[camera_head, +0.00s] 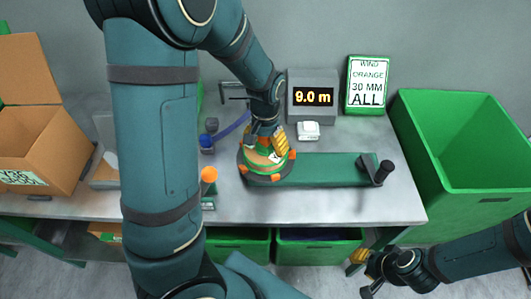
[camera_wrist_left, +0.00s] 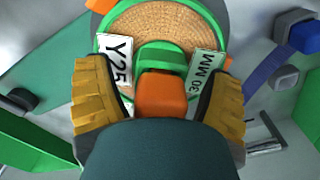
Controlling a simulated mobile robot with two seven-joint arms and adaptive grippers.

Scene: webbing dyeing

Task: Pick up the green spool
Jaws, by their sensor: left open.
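The green spool (camera_head: 262,178) sits on the winder at the middle of the bench, with a green rim and orange knobs around it. In the left wrist view its tan face (camera_wrist_left: 150,22) carries white labels reading "Y25" and "30 MM". My left gripper (camera_head: 272,147) is right over the spool, pointing down. In the left wrist view its yellow fingers (camera_wrist_left: 160,98) are spread on either side of the orange and green hub piece (camera_wrist_left: 160,70). Contact with the spool cannot be told. My right gripper (camera_head: 372,272) is low at the bottom right, away from the spool.
A green winder base (camera_head: 325,169) with a black-knobbed crank (camera_head: 384,170) extends right of the spool. Behind stand a "9.0 m" display (camera_head: 312,97) and an order sign (camera_head: 367,85). A cardboard box (camera_head: 40,130) is left, a large green bin (camera_head: 455,150) right.

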